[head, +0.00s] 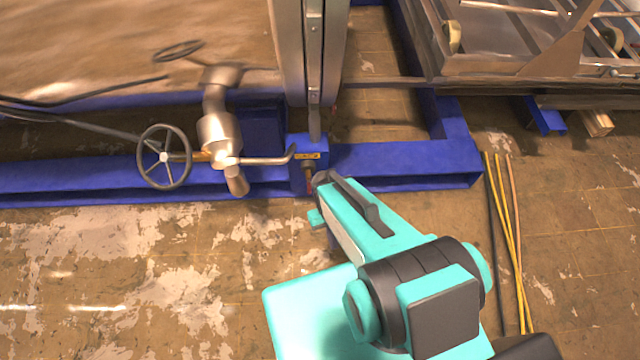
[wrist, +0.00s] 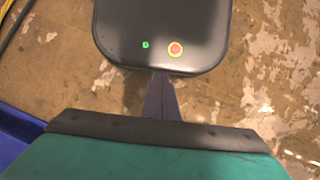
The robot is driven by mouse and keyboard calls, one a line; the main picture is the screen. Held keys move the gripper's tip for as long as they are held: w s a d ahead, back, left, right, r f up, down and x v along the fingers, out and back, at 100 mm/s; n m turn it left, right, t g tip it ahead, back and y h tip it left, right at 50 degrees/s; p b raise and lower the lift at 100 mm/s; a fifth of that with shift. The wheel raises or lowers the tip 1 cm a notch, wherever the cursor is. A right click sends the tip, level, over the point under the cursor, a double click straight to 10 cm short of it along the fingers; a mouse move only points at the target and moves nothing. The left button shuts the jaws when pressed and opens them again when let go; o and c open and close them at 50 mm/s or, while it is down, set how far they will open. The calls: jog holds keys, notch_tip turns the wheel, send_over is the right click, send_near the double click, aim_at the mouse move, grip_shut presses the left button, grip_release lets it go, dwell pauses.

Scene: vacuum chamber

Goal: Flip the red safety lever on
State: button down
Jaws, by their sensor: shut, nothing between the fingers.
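A small reddish-brown stem (head: 309,183) hangs on the front of a blue post (head: 296,174), below a yellow label. It may be the red safety lever, but it is too small to tell its position. My arm's turquoise link ends just right of it and partly covers the area. In the wrist view my gripper (wrist: 160,90) is shut, its dark fingers together and empty. The lever is not seen in the wrist view. The fingers cannot be made out in the head view.
A spoked handwheel (head: 164,157) and a metal valve body (head: 218,135) stand left of the post. A blue frame beam (head: 400,163) runs across. Yellow and dark rods (head: 497,240) lie on the floor at right. The worn floor (head: 130,260) at front left is clear.

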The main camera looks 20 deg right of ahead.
jog(key=shift+s+r+p, duration=0.5)
jog(key=shift+r+p, duration=0.3)
jog(key=shift+r, duration=0.05)
jog(key=shift+s+r+p, duration=0.45)
jog(key=shift+r+p, duration=0.35)
jog(key=shift+p, duration=0.05)
jog(key=shift+s+r+p, duration=0.5)
jog(key=shift+r+p, duration=0.3)
jog(key=shift+r, duration=0.05)
